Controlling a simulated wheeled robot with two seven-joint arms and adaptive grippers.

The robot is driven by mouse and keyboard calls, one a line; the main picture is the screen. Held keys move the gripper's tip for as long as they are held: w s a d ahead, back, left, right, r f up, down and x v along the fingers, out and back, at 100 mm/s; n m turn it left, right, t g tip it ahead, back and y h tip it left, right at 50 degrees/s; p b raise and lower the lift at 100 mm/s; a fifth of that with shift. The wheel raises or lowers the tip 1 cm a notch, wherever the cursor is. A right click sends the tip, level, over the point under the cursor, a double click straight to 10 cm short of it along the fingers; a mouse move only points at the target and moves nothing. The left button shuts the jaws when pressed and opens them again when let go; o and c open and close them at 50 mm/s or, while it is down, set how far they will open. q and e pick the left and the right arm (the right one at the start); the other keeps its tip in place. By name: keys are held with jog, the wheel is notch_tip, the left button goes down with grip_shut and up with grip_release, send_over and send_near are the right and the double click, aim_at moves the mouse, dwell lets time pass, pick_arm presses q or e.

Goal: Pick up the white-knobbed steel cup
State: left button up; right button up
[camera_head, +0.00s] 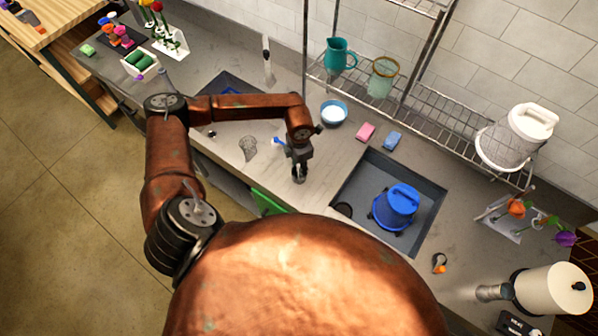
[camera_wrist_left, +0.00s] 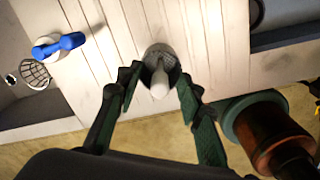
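The steel cup with a white knob (camera_wrist_left: 160,88) is in the left wrist view, seen from above on the pale counter. In the head view a small grey cup (camera_head: 298,177) shows directly below my left gripper (camera_head: 300,162), partly hidden by it. In the left wrist view, the two dark green fingers of my left gripper (camera_wrist_left: 158,86) are spread, one on each side of the cup. The fingertips are close to its sides; I cannot tell whether they touch it. My right gripper is in neither view.
A blue-handled item (camera_wrist_left: 60,44) and a wire strainer (camera_wrist_left: 36,75) lie left of the cup. A sink (camera_head: 432,190) with a blue bucket (camera_head: 397,203) is to its right. A white-and-blue bowl (camera_head: 334,113) and sponges (camera_head: 366,132) sit behind, below a wire rack (camera_head: 440,112).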

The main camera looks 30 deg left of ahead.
pick_arm(q)
jog(key=shift+c, duration=0.5)
grip_shut()
